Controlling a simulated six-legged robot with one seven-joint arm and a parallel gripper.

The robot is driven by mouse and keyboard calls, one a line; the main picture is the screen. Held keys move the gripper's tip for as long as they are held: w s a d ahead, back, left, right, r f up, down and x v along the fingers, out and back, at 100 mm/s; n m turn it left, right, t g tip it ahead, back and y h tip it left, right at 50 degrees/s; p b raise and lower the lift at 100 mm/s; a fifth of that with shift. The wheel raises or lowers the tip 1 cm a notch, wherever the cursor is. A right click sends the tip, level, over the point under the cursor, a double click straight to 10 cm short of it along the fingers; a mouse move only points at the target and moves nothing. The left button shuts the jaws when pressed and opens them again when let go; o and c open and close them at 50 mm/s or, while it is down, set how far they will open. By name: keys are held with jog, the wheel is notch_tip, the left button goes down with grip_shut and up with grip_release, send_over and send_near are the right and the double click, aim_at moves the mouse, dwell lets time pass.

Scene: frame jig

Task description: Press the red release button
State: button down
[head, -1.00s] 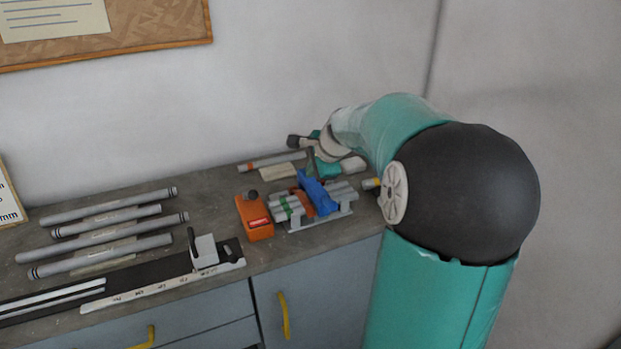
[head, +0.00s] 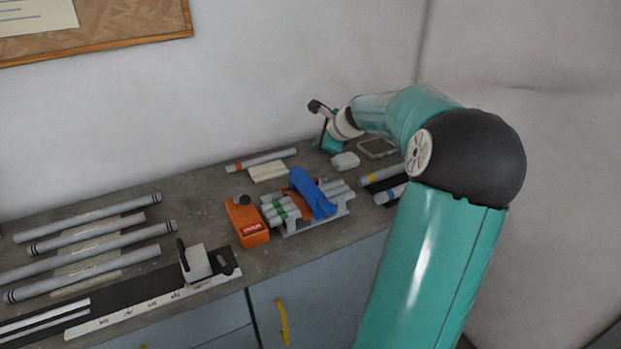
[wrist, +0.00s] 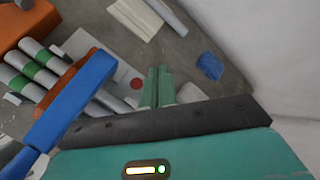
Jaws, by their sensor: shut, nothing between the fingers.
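The red release button (wrist: 137,84) is a small red disc on a light grey plate (wrist: 108,68) in the wrist view. My gripper's green fingers (wrist: 160,72) are together and empty, just right of the button in the wrist view. Whether they touch the plate is unclear. In the head view my gripper (head: 328,143) is behind the jig, partly hidden. The jig (head: 318,222) holds grey tubes with green bands (head: 285,210) under a blue clamp arm (head: 313,193). The blue arm (wrist: 72,105) fills the wrist view's left.
An orange box (head: 246,222) stands left of the jig. A cream block (head: 268,172) and an orange-banded tube (head: 262,160) lie behind it. A white lump (head: 345,160) is near my gripper. More tubes (head: 382,176) lie right. The wall stands close behind.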

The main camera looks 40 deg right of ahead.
aim_at(317, 181)
jog(key=shift+w+a+f, duration=0.1)
jog(key=shift+w+f, duration=0.05)
jog(key=shift+f, duration=4.4)
jog(key=shift+f, duration=0.4)
jog(key=shift+f, duration=0.5)
jog(key=shift+r, duration=0.95)
jog(key=shift+r, duration=0.1)
